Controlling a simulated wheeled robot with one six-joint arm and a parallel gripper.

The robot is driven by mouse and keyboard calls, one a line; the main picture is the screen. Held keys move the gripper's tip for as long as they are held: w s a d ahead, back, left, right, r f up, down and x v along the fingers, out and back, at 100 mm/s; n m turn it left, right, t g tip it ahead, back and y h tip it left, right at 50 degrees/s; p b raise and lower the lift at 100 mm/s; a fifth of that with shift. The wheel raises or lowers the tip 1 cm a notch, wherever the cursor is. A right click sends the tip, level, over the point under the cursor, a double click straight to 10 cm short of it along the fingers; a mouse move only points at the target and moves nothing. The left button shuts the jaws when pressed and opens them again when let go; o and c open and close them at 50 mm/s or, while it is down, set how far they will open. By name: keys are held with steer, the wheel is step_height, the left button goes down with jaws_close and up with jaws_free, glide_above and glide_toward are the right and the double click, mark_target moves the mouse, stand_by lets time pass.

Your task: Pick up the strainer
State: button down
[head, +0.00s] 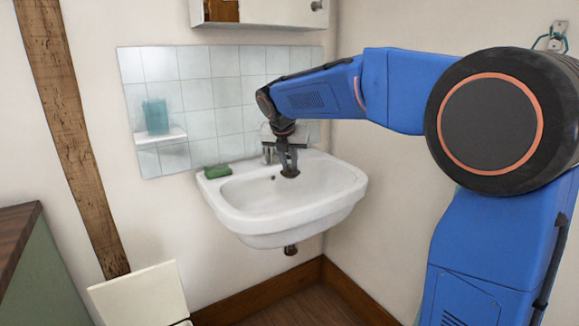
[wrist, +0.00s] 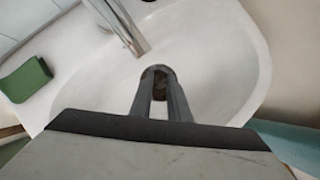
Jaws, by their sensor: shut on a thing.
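My gripper (head: 290,168) points down into the white sink basin (head: 325,192), behind its middle and near the tap. In the wrist view my gripper (wrist: 160,80) has its two fingers close together, shut on a small dark, brownish round thing, which I take to be the strainer (wrist: 160,88). Most of the strainer is hidden by the fingertips. In the head view only a dark patch shows at the fingertips. I cannot tell whether the strainer touches the basin.
The metal tap (wrist: 125,28) stands close to my fingers, and also shows in the head view (head: 268,153). A green sponge-like block (head: 217,171) lies on the sink's left rim. A teal cup (head: 156,116) stands on a small wall shelf. A white cabinet (head: 265,12) hangs above.

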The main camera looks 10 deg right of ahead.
mark_target(289, 166)
steer(key=shift+r, duration=1.6)
